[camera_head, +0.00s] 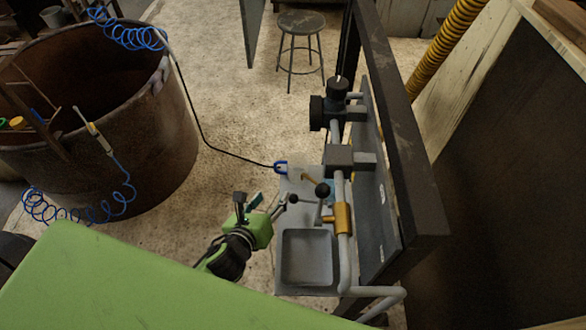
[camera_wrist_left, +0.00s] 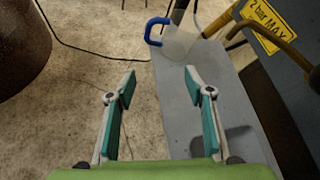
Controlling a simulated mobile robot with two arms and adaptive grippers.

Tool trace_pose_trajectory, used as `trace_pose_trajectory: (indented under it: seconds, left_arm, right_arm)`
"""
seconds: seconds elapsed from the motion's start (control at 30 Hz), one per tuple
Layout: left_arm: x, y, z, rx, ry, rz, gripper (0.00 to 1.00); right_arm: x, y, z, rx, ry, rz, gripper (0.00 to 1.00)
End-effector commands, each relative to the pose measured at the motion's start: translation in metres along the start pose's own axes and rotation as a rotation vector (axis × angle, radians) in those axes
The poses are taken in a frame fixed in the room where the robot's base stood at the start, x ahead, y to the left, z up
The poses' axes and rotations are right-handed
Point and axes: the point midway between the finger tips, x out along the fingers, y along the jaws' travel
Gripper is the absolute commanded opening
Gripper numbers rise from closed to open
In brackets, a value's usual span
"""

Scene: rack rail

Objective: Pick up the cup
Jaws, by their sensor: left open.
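The cup (camera_wrist_left: 182,43) is pale, with a blue handle on its left side. It stands toward the far end of the grey shelf (camera_wrist_left: 180,115) in the left wrist view. In the head view its blue handle (camera_head: 281,167) shows at the shelf's far left edge. My left gripper (camera_head: 273,201) is over the shelf's left edge, nearer to me than the cup. In the left wrist view its teal-padded fingers (camera_wrist_left: 160,75) are spread with nothing between them, and the cup lies beyond the tips. My right gripper is not in view.
Pipes with a brass fitting (camera_head: 342,218) and a black-knobbed lever (camera_head: 322,189) stand right of the gripper, along a dark upright panel (camera_head: 372,180). A grey basin (camera_head: 307,257) is set in the shelf's near end. A rusty drum (camera_head: 120,120) and open floor lie left.

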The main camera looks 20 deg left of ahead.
Motion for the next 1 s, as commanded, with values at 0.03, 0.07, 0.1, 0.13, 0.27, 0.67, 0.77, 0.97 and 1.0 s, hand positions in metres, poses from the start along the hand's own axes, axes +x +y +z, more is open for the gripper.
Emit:
trace_pose_trajectory:
  seconds: [0.03, 0.07, 0.1, 0.13, 0.27, 0.67, 0.77, 0.97, 1.0]
  left_arm:
    - [0.001, -0.007, 0.004, 0.098, -0.019, -0.026, 0.48]
    - [0.001, -0.010, 0.006, 0.154, -0.029, -0.038, 0.48]
    - [0.001, -0.015, 0.009, 0.220, -0.043, -0.054, 0.48]
    - [0.001, -0.017, 0.010, 0.262, -0.052, -0.063, 0.48]
    - [0.003, -0.025, 0.014, 0.370, -0.078, -0.086, 0.48]
    - [0.071, -0.033, 0.018, 0.386, -0.081, -0.088, 0.48]
    - [0.080, -0.034, 0.018, 0.388, -0.080, -0.089, 0.48]
    - [0.096, -0.035, 0.020, 0.385, -0.081, -0.089, 0.48]
    - [0.102, -0.036, 0.020, 0.385, -0.081, -0.089, 0.48]
  right_arm:
    - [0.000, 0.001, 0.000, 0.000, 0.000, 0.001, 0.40]
    - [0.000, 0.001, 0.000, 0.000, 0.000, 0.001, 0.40]
    - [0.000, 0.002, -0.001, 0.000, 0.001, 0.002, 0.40]
    - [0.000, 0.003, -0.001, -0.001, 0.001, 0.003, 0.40]
    - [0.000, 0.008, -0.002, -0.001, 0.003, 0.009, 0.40]
    - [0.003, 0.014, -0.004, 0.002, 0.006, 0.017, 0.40]
    - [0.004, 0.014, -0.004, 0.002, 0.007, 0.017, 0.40]
    - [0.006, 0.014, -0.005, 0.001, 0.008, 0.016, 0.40]
    - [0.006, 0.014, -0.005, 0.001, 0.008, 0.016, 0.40]
